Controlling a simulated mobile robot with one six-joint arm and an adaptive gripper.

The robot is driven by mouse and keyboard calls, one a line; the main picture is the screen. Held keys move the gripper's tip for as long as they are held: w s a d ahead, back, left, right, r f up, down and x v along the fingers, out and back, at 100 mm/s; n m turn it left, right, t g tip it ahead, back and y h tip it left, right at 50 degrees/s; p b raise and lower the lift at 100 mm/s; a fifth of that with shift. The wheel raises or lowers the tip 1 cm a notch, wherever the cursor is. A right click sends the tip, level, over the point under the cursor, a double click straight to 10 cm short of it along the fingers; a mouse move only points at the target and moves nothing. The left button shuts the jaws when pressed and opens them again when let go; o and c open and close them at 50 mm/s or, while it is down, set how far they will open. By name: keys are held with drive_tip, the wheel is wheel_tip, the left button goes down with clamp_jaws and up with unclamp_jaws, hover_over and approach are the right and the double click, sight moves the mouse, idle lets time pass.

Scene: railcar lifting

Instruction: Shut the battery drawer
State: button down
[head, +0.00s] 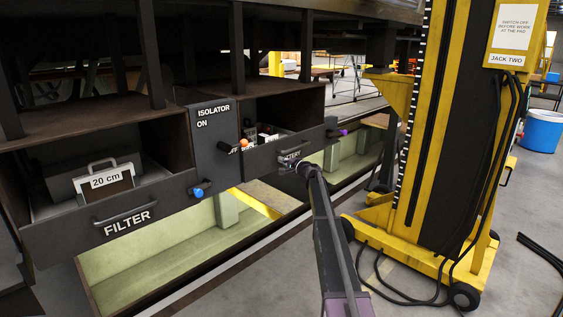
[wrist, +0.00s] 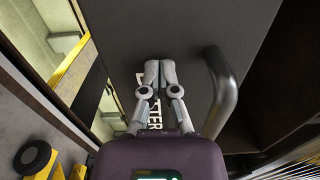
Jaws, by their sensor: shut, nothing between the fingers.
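The battery drawer (head: 262,160) is pulled out of its bay beneath the railcar, with its contents showing behind the dark front panel. Its front also fills much of the wrist view (wrist: 240,30), with a bar handle (wrist: 224,90) right of my fingers and white lettering partly hidden behind them. My gripper (head: 306,166) is shut and empty, its fingertips at the drawer front beside the handle. In the wrist view the two fingers (wrist: 160,66) lie together, pointing at the panel. I cannot tell whether the tips touch it.
The filter drawer (head: 150,207) stands open at left, holding a block marked 20 cm (head: 104,180). The isolator panel (head: 214,145), reading ON, stands between the bays. A yellow jack (head: 398,216) stands close on the right, with cables on the floor. An inspection pit (head: 150,260) lies below the drawers.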

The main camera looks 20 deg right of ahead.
drive_tip(key=v, duration=1.4)
drive_tip(key=s+a+f+n+g, duration=0.4)
drive_tip(key=s+a+f+g, duration=0.15)
drive_tip(key=s+a, duration=0.55)
drive_tip(key=s+a+f+n+g, duration=0.4)
drive_tip(key=s+a+f, duration=0.3)
drive_tip(key=a, duration=0.5)
drive_tip(key=s+a+f+n+g+h, duration=0.1)
drive_tip(key=s+f+g+h, duration=0.1)
drive_tip(key=s, duration=0.8)
drive_tip(key=s+a+f+n+g+h, duration=0.2)
drive_tip(key=s+h, duration=0.1)
drive_tip(key=s, duration=0.7)
drive_tip(key=s+a+f+n+g+h, duration=0.1)
drive_tip(key=s+a+f+g+h, duration=0.1)
drive_tip(key=s, duration=0.8)
drive_tip(key=shift+s+n+h, duration=0.2)
drive_tip(key=shift+n+h, duration=0.1)
drive_tip(key=shift+h, duration=0.3)
